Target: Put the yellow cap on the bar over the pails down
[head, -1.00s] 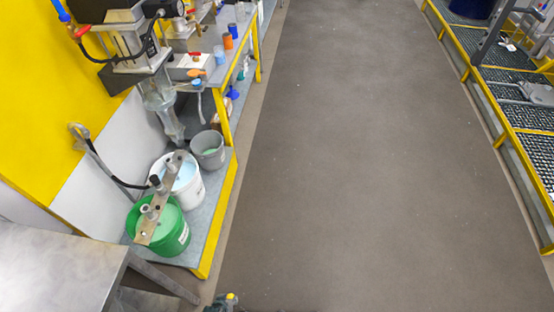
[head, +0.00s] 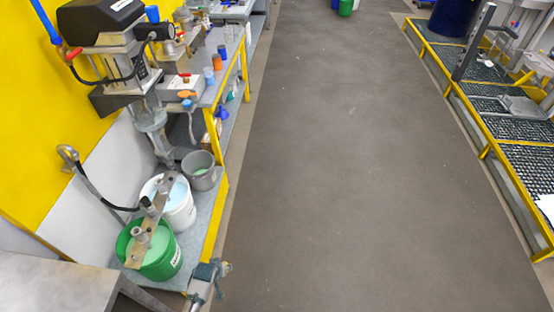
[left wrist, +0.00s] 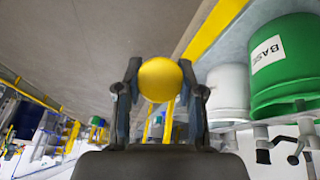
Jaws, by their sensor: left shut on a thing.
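My left gripper (head: 210,272) is low in the head view, in front of the green pail and apart from it. In the left wrist view its two fingers (left wrist: 160,95) are shut on the round yellow cap (left wrist: 160,80). A metal bar (head: 134,256) with upright stubs lies across the green pail (head: 165,262) and the white pail (head: 184,216). Both pails hold pale liquid. The green pail (left wrist: 290,70) and white pail (left wrist: 228,95) also show at the right of the left wrist view. My right gripper is not in view.
A grey pail (head: 200,175) stands behind the white one on the low shelf. An agitator machine (head: 125,75) and a hose (head: 92,185) are on the left. A metal table (head: 55,285) is at the lower left. The floor (head: 340,180) to the right is clear.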

